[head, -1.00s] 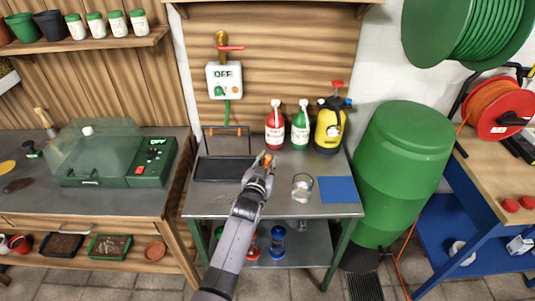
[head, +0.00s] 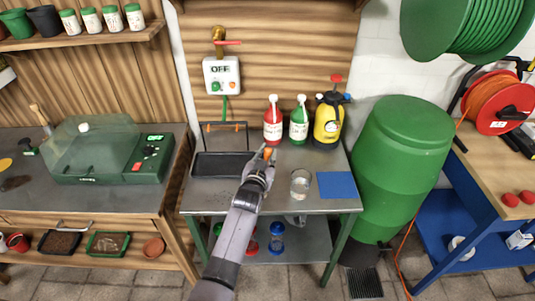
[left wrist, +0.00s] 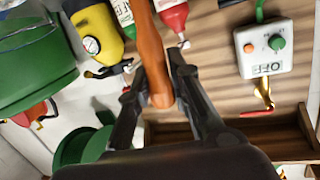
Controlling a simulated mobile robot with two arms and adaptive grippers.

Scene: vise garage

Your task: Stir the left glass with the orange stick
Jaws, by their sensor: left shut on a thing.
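My left gripper (head: 266,157) is over the middle of the metal table and shut on the orange stick (head: 267,152). In the left wrist view the stick (left wrist: 150,50) runs up from between the two fingers (left wrist: 163,95). In the head view only a short bit of the stick shows, so its far end is hidden. One clear glass (head: 300,185) stands on the table to the right of the gripper. A second glass is not visible; my arm covers part of the table left of this one. My right gripper is not in view.
A red bottle (head: 272,125), a green bottle (head: 299,125) and a yellow sprayer (head: 328,122) stand at the table's back. A black tray (head: 220,166) lies on the left and a blue mat (head: 337,185) on the right. A green barrel (head: 398,170) stands beside the table.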

